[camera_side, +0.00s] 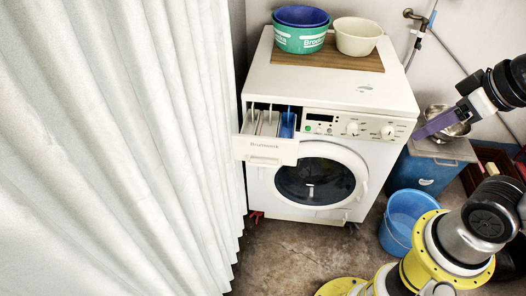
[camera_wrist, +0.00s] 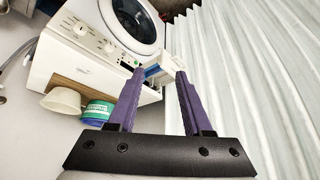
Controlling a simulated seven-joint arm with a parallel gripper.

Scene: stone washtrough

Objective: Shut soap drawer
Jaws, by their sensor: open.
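The white soap drawer (camera_side: 264,151) is pulled out from the upper left front of the white washing machine (camera_side: 385,155). Its open top shows compartments, one with a blue insert (camera_side: 288,124). My gripper (camera_side: 432,128) has purple fingers and is well to the right of the drawer, apart from the machine. In the wrist view my gripper (camera_wrist: 160,73) is open and empty. The drawer (camera_wrist: 164,66) shows there beyond the gap between the fingertips, partly hidden by them. The round door of the machine (camera_side: 315,181) is closed.
Green and blue tubs (camera_side: 300,32) and a cream bowl (camera_side: 357,37) stand on a wooden board (camera_side: 310,60) on top of the machine. A white curtain (camera_side: 120,150) hangs close to the drawer's left. A blue bucket (camera_side: 406,215) stands at the lower right. The space before the drawer is clear.

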